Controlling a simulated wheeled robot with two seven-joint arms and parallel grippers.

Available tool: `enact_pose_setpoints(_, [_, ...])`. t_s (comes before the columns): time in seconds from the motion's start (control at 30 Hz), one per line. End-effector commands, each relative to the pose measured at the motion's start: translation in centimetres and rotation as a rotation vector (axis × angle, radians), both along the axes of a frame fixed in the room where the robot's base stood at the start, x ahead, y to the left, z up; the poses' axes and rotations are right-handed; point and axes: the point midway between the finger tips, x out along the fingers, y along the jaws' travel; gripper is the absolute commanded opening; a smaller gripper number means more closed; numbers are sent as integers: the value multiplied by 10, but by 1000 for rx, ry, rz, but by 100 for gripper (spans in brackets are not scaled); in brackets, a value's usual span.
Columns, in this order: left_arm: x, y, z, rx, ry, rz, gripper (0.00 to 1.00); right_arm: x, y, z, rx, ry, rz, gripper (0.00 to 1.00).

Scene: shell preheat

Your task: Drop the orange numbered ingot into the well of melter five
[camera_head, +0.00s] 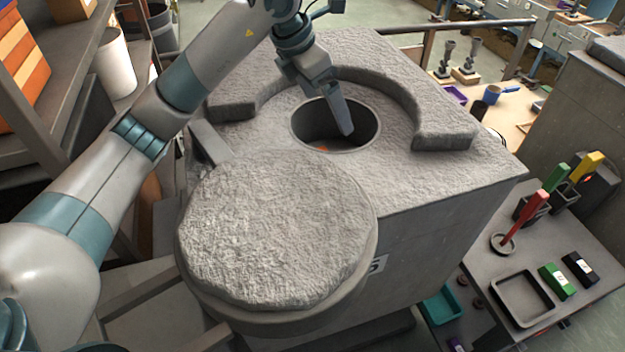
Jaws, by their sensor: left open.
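My left gripper (344,130) comes in from the top and points down over the round dark well (305,122) of the grey melter (440,215). The gripper is open, and its fingertips are at the mouth of the well. A small orange patch (322,149) shows low inside the well; too little is visible to tell whether it is the ingot. No orange ingot shows in the jaws. A label reading 5 (377,264) is on the melter's side, partly hidden by the round, rough lid (275,230), which is swung clear of the well. My right gripper is not in view.
A raised curved rim (445,130) wraps the far side of the well. A side table (490,255) at right holds a tray (522,300), a green ingot (556,281), a black ingot (580,268) and upright coloured bars. Shelves (60,120) stand at left.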

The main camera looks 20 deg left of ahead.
Motion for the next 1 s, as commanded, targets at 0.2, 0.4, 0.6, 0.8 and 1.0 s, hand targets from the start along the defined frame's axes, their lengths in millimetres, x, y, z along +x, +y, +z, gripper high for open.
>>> enact_pose_setpoints(0.2, [-9,10,33,-2,-6,1,100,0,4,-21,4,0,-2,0])
enact_pose_setpoints(0.4, [-19,20,66,0,-5,2,100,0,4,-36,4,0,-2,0])
enact_pose_setpoints(0.6, [-28,29,96,0,-5,2,100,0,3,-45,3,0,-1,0])
enact_pose_setpoints(0.8, [-34,35,117,0,-3,2,100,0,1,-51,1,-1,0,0])
enact_pose_setpoints(1.0, [-37,37,128,-1,-3,0,100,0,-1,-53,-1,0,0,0])
